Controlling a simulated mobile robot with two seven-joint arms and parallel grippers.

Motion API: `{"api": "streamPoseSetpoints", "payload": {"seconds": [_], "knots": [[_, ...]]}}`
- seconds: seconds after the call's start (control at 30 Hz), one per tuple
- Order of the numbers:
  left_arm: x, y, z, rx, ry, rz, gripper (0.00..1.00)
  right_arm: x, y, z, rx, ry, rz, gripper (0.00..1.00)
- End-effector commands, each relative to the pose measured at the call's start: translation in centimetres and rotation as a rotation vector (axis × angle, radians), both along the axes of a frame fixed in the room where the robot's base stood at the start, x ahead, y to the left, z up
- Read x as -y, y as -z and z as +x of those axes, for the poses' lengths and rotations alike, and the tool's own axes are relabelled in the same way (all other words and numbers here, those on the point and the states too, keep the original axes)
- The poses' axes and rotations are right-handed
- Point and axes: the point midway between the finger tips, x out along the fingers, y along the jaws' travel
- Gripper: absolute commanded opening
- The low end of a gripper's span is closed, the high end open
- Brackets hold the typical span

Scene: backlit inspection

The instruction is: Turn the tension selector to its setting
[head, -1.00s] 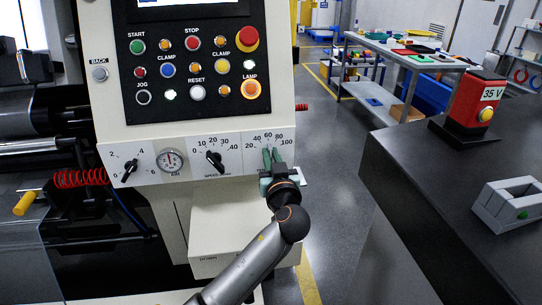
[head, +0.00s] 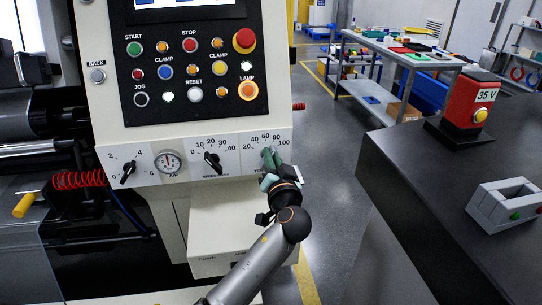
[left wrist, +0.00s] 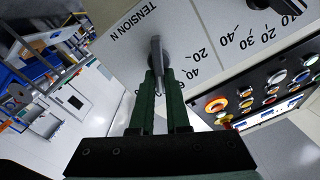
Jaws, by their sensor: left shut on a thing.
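The tension selector (left wrist: 156,54) is a dark knob on the white panel, with "TENSION N" printed beside it in the left wrist view. My left gripper (left wrist: 158,78) is shut on it, one green finger on each side of its grip. In the head view my left gripper (head: 270,158) is at the right-hand dial of the panel and hides the knob. The tension scale (head: 268,138) shows 20, 40, 60, 80 and 100 above the fingers. The exact pointer reading is hidden. My right gripper is not in view.
The button panel (head: 180,108) is above. A dark table (head: 420,200) at right holds a red 35 V device (head: 474,105) and a grey slotted block (head: 505,207).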

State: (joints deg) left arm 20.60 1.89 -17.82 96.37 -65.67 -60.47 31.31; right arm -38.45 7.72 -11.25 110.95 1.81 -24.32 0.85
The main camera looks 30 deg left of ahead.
Motion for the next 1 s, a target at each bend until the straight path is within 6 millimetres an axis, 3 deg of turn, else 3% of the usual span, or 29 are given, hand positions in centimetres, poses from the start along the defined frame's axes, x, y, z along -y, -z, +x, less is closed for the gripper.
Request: {"api": "streamPoseSetpoints", "payload": {"seconds": [0.43,0.47,0.7,1.0], "knots": [[-0.03,-0.19,0.05,-0.004,-0.001,0.014,0.0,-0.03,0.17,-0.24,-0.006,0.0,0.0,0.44],[-0.03,-0.19,0.05,-0.004,0.0,0.013,0.15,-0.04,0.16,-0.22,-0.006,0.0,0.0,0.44],[-0.01,-0.11,0.03,-0.006,-0.001,0.012,0.42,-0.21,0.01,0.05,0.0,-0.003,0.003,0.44],[-0.01,-0.03,0.03,-0.007,0.0,0.011,0.44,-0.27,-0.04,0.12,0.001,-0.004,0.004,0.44]]}}
